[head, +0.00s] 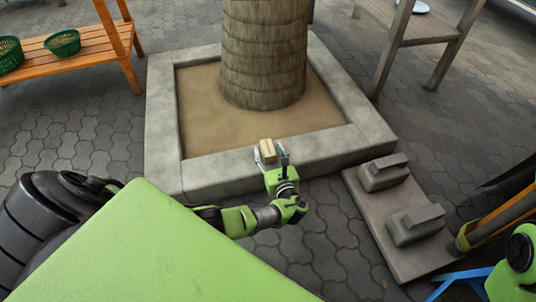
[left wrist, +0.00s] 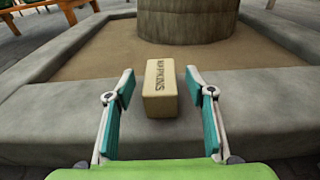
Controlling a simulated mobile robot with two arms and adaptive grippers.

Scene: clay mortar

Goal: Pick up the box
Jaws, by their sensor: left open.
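The box (head: 267,150) is small and tan and sits on the front stone rim (head: 220,169) of the planter in the head view. In the left wrist view the box (left wrist: 160,88) has dark lettering that looks like "NAPKINS" on its top. My left gripper (head: 270,155) is open, with its fingers around the near part of the box. In the left wrist view its teal-padded fingers (left wrist: 160,92) stand to either side of the box, with a gap on each side. My right gripper is not visible; only a green part of that arm shows at the lower right.
A thick trunk (head: 264,55) rises from the sand (head: 215,115) behind the box. A low grey slab (head: 385,215) with two grey blocks lies to the right. A wooden bench with green baskets (head: 62,43) stands at the upper left. Open paving lies between.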

